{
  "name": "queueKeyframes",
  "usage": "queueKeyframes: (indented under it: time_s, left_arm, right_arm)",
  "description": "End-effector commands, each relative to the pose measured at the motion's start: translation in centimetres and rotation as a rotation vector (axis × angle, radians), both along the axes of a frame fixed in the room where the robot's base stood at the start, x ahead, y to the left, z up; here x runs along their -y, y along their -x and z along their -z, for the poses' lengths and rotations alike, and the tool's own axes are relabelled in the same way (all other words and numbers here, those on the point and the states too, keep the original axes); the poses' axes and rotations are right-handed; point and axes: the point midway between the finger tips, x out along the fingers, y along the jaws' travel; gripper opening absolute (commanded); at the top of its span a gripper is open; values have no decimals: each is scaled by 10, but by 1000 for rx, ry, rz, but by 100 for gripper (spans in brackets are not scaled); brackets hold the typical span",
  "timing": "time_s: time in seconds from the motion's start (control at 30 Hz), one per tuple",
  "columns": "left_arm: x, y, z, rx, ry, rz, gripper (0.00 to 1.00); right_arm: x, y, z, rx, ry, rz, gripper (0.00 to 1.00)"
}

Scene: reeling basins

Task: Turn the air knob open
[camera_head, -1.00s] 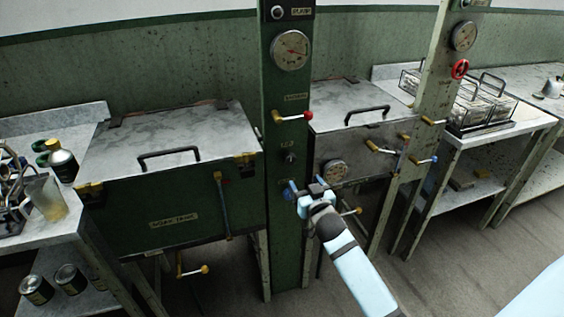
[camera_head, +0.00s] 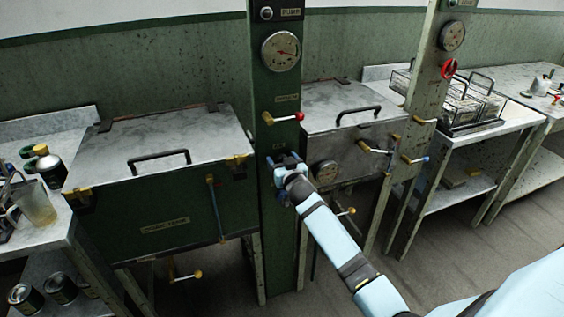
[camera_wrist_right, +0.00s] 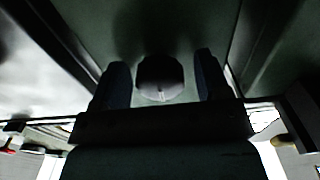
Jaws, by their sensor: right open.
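The dark round knob (camera_wrist_right: 160,73) shows in the right wrist view on a dark green panel, between the two fingers of my right gripper (camera_wrist_right: 161,80). A finger stands on each side of it, with a visible gap, and the jaws are open. In the head view my right gripper (camera_head: 285,160) is at the front of the green column (camera_head: 277,215), below the red-tipped valve lever (camera_head: 282,118), and hides the knob. My left gripper is not in view.
A lidded green tank (camera_head: 165,195) stands left of the column and a grey lidded basin (camera_head: 345,107) stands right of it. A round gauge (camera_head: 281,51) is higher on the column. A yellow-tipped lever (camera_head: 346,211) sticks out below right of my gripper.

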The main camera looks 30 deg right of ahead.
Motion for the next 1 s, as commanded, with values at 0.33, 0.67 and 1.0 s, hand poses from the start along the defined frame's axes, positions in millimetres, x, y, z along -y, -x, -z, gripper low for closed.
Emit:
queueKeyframes:
  time_s: [0.33,0.67,1.0]
  left_arm:
    - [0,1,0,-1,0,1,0]
    - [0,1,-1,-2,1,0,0]
    - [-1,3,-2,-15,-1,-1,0]
  right_arm:
    - [0,0,0,0,0,0,21]
    - [0,0,0,-14,52,0,21]
    - [0,1,-1,-71,290,0,21]
